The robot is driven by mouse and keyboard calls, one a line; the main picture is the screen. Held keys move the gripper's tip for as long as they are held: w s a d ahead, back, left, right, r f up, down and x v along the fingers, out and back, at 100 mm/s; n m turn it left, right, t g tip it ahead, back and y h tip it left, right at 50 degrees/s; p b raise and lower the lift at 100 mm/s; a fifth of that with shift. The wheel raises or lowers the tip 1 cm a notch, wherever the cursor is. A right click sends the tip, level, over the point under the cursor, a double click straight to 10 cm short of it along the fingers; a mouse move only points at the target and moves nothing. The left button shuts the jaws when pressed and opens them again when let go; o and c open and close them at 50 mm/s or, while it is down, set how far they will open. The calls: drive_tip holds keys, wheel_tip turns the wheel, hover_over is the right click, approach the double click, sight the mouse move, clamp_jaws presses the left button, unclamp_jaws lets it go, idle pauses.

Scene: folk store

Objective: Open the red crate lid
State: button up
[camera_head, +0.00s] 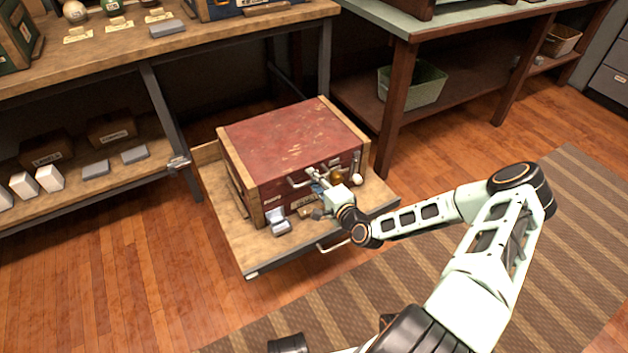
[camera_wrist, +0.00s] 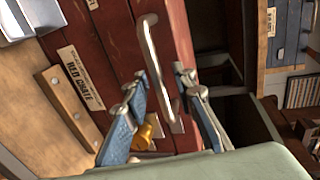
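The red crate (camera_head: 290,145), with worn red panels and wooden edges, sits with its lid closed on a low wooden tray (camera_head: 245,255). A metal handle (camera_head: 299,182) is on its front near the top edge. In the wrist view the handle (camera_wrist: 153,55) stands out from the red front, beside a "RED CRATE" label (camera_wrist: 80,79). My gripper (camera_head: 321,184) is at the crate's front by the handle. In the wrist view my gripper (camera_wrist: 160,85) has its blue fingers spread, one on each side of the handle. I cannot tell whether either finger touches it.
A wooden shelf unit (camera_head: 75,75) is at left. A table with a green bin (camera_head: 412,86) below is behind right. Floor is clear at front left.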

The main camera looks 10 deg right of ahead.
clamp_jaws()
drive_tip(key=shift+r, duration=0.1)
